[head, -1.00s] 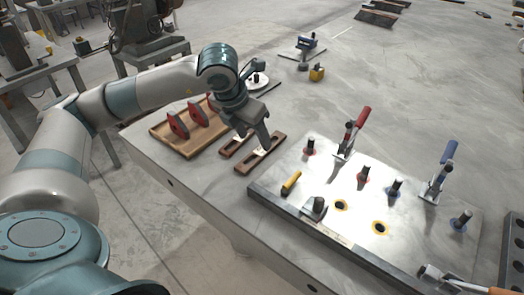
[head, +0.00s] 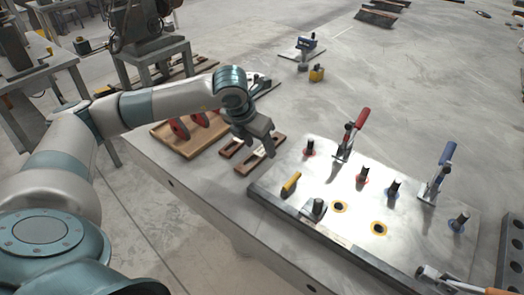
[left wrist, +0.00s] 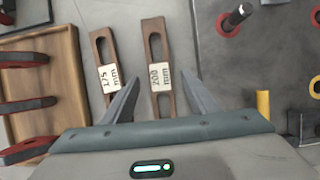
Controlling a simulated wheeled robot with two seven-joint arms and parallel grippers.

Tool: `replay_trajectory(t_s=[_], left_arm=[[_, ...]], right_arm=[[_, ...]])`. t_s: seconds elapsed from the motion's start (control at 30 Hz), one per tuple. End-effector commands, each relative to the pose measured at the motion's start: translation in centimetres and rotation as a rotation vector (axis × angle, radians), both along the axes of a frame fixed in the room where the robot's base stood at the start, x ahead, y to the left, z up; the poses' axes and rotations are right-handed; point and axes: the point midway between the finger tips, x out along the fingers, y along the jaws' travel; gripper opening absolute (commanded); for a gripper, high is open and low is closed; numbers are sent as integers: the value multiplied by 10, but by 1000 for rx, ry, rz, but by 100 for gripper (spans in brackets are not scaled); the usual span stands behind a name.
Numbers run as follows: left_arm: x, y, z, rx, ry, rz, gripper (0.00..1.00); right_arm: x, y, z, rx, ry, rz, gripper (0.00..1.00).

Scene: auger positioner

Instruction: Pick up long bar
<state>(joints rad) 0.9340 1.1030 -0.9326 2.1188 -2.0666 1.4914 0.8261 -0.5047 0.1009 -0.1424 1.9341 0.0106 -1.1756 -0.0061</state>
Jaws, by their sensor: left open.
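Two brown slotted bars lie side by side on the table. The long bar, with a white "200 mm" label, shows in the left wrist view (left wrist: 160,70) and in the head view (head: 247,168). The shorter bar, labelled "175 mm" (left wrist: 106,60), lies to its left, also in the head view (head: 231,148). My left gripper (head: 261,148) is open above the long bar. In the left wrist view its fingers (left wrist: 160,82) are apart on either side of the long bar, the left one near the shorter bar. Contact cannot be told. My right gripper is not in view.
A wooden tray (head: 183,151) with red-handled parts stands left of the bars. Small tools lie farther back; the back of the table is mostly clear.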

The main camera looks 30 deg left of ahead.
Motion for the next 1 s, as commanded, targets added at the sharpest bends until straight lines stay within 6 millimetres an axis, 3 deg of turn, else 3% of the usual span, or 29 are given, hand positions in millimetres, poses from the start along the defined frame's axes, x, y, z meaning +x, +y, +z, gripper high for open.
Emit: replay_trajectory(t_s=[0.17, 0.6, 0.67, 0.83, 1.0], left_arm=[[4, -1, -10, -1, 0, -1, 53], [4, 0, -10, -1, -1, -1, 53], [4, 0, -10, -1, -1, -1, 41], [4, 0, -10, -1, -1, -1, 1], [5, 0, -9, -1, -5, 0, 0]], right_arm=[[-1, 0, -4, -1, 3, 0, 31], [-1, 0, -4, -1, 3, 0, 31], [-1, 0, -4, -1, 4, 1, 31], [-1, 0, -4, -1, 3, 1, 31], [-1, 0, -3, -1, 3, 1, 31]])
